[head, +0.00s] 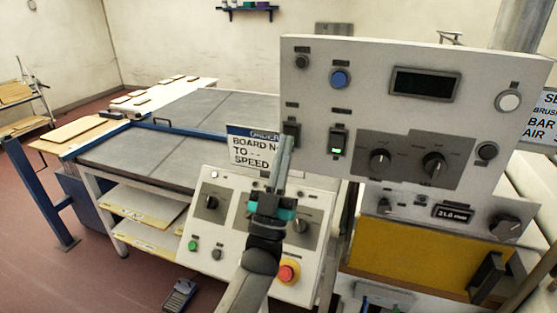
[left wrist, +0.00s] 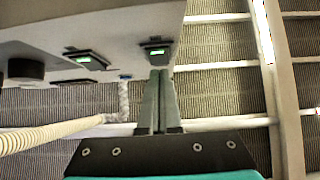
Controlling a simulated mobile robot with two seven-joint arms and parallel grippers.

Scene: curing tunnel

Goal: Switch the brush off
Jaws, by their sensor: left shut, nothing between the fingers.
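The upper control panel (head: 320,85) carries two rocker switches side by side. The left rocker switch (head: 291,129) has a small label above it that seems to read BRUSH; its lower part is hidden behind my fingers in the head view. The right rocker switch (head: 339,142) glows green. My left gripper (head: 286,142) is shut and empty, its fingertips pointing up at the left switch. In the left wrist view, the gripper (left wrist: 160,74) has its tips just below a green-lit switch (left wrist: 156,50); contact cannot be told. Another green-lit switch (left wrist: 85,60) is beside it.
A lower sloped panel (head: 314,262) with knobs and a red stop button (head: 289,272) lies under my left arm. Knobs (head: 381,160) and a display (head: 425,84) are further right. A grey-topped table (head: 160,150) stands at left. A ribbed hose (left wrist: 60,135) shows in the wrist view.

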